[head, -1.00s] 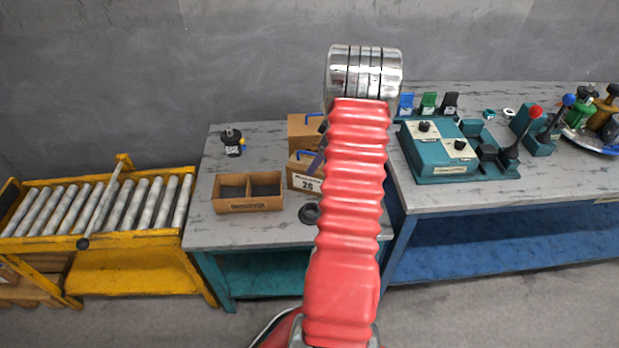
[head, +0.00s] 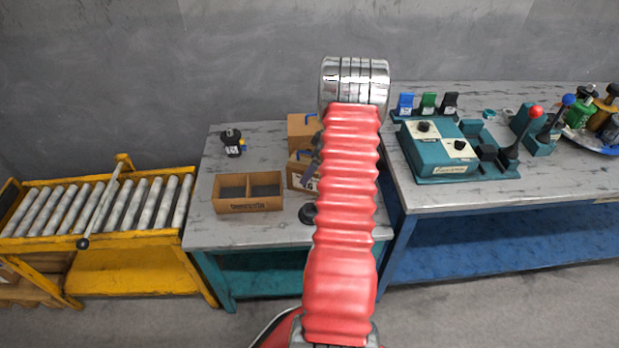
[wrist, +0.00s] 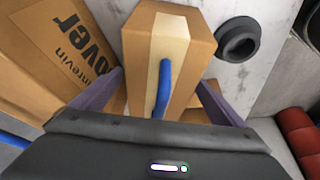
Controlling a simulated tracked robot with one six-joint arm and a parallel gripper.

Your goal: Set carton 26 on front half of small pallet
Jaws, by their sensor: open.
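Carton 26 (head: 297,172) is a brown box on the grey-topped table in the head view, partly hidden by my arm and gripper. In the wrist view a brown carton (wrist: 195,40) with a cream tape strip and blue handle, seemingly this one, lies ahead. My gripper (wrist: 162,80) is open, with one finger at each side of this carton. I cannot tell whether the fingers touch it. In the head view my gripper is mostly behind my red arm. Wooden slats (head: 40,290), perhaps the small pallet, show at the lower left, partly cut off.
Another carton (head: 301,130) stands behind. A divided open box (head: 248,205) is left of carton 26, and a black ring (head: 307,213) lies in front. A black motor part (head: 232,142) stands at the back left. A yellow roller conveyor (head: 100,205) and a blue bench (head: 490,210) flank the table.

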